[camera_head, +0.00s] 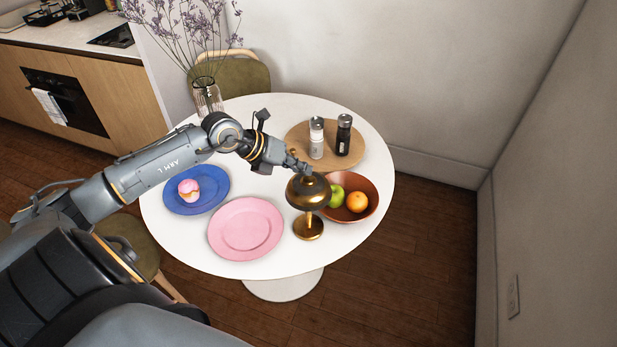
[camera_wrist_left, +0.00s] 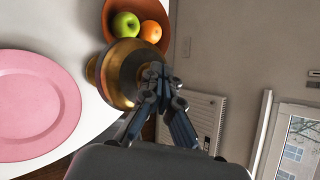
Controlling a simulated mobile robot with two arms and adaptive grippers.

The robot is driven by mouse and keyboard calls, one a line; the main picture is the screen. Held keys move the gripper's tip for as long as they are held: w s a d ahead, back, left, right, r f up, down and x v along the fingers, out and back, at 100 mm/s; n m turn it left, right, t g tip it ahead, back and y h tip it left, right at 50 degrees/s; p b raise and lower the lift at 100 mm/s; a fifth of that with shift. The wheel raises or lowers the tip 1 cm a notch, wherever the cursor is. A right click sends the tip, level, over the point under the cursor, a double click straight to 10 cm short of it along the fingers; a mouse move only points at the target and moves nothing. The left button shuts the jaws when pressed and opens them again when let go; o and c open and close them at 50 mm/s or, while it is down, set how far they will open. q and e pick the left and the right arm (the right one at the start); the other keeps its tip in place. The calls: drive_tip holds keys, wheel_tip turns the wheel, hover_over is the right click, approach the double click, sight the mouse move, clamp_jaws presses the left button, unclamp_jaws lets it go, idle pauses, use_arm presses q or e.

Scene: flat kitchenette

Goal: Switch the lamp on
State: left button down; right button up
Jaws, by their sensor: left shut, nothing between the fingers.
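A brass-coloured lamp (camera_head: 308,195) with a domed shade and round base stands upright on the white round table, near its right side. Its shade also shows in the left wrist view (camera_wrist_left: 122,72), partly hidden behind my fingers. My left gripper (camera_head: 304,172) is shut and empty, with its fingertips at the top of the lamp's shade. In the left wrist view my left gripper (camera_wrist_left: 156,72) overlaps the shade; I cannot tell whether it touches. No glow shows on the lamp. My right gripper is not in view.
The white table (camera_head: 275,262) also holds a pink plate (camera_head: 245,228), a blue plate (camera_head: 212,203) with a cupcake (camera_head: 189,190), a fruit bowl (camera_head: 372,205) right beside the lamp, and a wooden board (camera_head: 295,140) with two shakers. A vase (camera_head: 207,98) with tall stems stands at the back left.

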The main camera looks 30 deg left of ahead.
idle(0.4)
use_arm(q)
drive_tip(key=shift+f+b, duration=0.35)
drive_tip(key=shift+f, duration=0.1)
idle(0.3)
drive_tip(key=shift+r+p, duration=0.3)
drive_tip(key=shift+r, duration=0.15)
wheel_tip(320, 180, up, 6)
drive_tip(key=p, duration=0.4)
idle(0.4)
idle(0.3)
